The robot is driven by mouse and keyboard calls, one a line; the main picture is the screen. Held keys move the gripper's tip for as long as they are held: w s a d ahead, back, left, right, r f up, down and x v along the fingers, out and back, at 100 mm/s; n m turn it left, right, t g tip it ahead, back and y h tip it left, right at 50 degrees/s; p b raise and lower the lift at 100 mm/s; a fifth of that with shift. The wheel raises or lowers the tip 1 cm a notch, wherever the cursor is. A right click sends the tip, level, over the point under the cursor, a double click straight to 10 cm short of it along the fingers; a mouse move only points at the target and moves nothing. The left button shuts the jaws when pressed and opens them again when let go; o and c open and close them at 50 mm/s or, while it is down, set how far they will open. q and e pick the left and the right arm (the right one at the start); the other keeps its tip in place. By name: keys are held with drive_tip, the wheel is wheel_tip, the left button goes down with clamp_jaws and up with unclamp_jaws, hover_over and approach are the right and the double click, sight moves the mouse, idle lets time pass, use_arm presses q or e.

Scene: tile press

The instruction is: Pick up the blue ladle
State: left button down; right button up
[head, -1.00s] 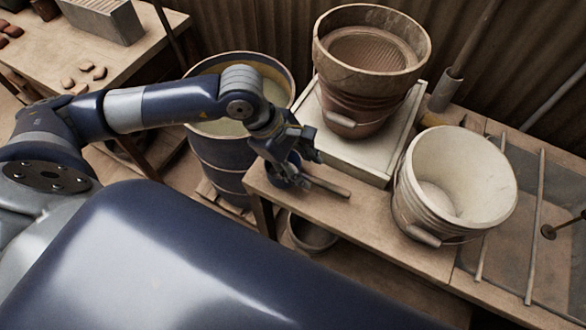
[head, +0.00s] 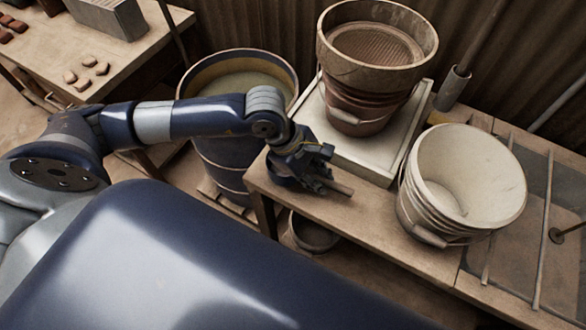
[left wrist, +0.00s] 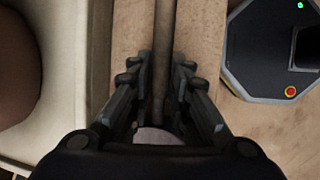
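The blue ladle lies near the left end of the wooden bench, its brown handle (head: 341,188) pointing right. Its bowl is mostly hidden by my gripper and arm in the head view. My left gripper (head: 322,168) is low over the ladle. In the left wrist view the two fingers of the left gripper (left wrist: 162,75) stand apart, one on each side of the handle (left wrist: 163,35), with gaps showing. Whether a finger touches the handle lower down is hidden. My right gripper is in neither view.
A white tray (head: 336,148) with a brown bucket (head: 340,80) on it stands just behind the ladle. A cream bucket (head: 408,215) stands to the right on the bench (head: 380,225). A dark barrel (head: 222,158) stands left of the bench, partly behind my arm.

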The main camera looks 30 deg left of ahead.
sight(318, 175)
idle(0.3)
use_arm(q)
drive_tip(key=shift+r+p, duration=0.3)
drive_tip(key=shift+r, duration=0.3)
wheel_tip(318, 175, up, 2)
drive_tip(key=shift+w+r+p, duration=0.1)
drive_tip(key=shift+r+p, duration=0.1)
drive_tip(key=shift+p, duration=0.3)
drive_tip(key=s+a+r+p, duration=0.1)
drive_tip(key=s+p, duration=0.6)
drive_tip(key=s, duration=0.9)
drive_tip(key=shift+a+r, duration=0.2)
drive_tip(key=shift+a, duration=0.45)
drive_tip(key=shift+w, duration=0.1)
